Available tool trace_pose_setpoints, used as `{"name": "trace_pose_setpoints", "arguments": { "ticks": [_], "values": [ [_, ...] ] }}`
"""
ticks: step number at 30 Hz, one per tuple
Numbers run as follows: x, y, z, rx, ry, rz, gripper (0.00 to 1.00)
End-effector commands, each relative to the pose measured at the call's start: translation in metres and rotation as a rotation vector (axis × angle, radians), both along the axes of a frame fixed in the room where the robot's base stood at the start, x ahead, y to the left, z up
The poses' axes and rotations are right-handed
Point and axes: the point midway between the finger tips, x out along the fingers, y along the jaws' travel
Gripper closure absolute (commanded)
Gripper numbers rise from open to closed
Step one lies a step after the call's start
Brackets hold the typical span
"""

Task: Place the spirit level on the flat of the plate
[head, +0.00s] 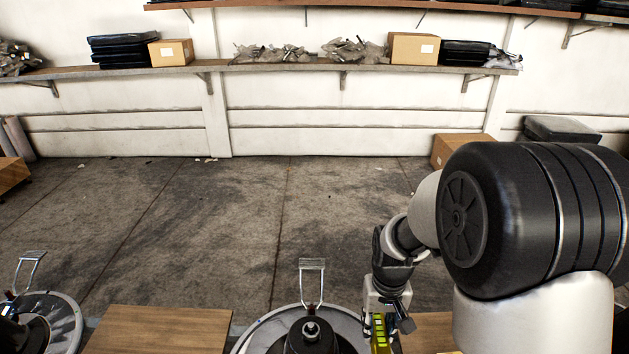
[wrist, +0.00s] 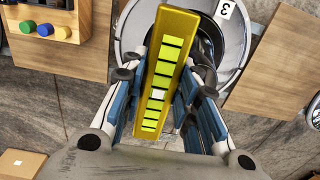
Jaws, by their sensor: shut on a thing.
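My gripper (wrist: 158,98) is shut on the spirit level (wrist: 168,52), a yellow bar with bright green and black segments and one white segment. The level lies lengthwise between the fingers and sticks out past them. In the head view my gripper (head: 385,308) points down at the bottom, with part of the level (head: 380,338) below it. A round grey plate (wrist: 241,42) with a "3" tag lies behind the level's far end in the wrist view. The plate (head: 258,330) shows left of my gripper in the head view, a black hub at its middle. The gap between level and plate is unclear.
A metal footrest (head: 312,266) rises from the plate's far side. Wooden boards (head: 160,330) flank the plate. Another round base (head: 62,312) stands far left. Open floor (head: 210,220) reaches the back wall.

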Motion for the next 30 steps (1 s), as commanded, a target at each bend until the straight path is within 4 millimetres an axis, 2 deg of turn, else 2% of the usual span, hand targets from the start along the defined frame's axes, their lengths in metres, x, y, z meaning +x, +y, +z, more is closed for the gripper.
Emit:
{"name": "trace_pose_setpoints", "arguments": {
  "ticks": [3, 12, 17, 20, 23, 30],
  "values": [
    [-0.002, 0.000, 0.005, 0.000, -0.001, 0.000, 1.00],
    [-0.002, 0.000, 0.005, 0.000, -0.001, 0.000, 1.00],
    [0.003, 0.000, -0.007, 0.000, 0.003, 0.000, 1.00],
    [0.011, 0.000, -0.031, 0.000, 0.006, 0.000, 1.00],
    [0.022, 0.000, -0.068, -0.001, 0.009, 0.000, 1.00],
    [0.035, 0.000, -0.177, -0.001, 0.009, 0.000, 1.00]
  ]
}}
